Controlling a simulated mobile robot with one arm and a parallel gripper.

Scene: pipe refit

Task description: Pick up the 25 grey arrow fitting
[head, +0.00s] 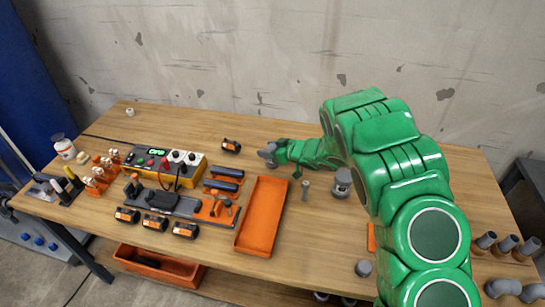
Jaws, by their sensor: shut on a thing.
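My green arm reaches in from the right over the wooden table (330,250). My gripper (273,155) is near the table's back middle, small and partly merged with the arm in this view. A grey fitting (266,152) shows at its tip, and the jaws are shut on it. Its size mark and any arrow are too small to read. I cannot tell whether the fitting still touches the table.
An orange tray (262,218) lies in front of my gripper. A grey cylinder (342,183) and a small grey piece (305,190) stand near the arm. A yellow control box (165,163) and black-and-orange blocks (155,221) fill the left. Grey pipes (487,240) stand at right.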

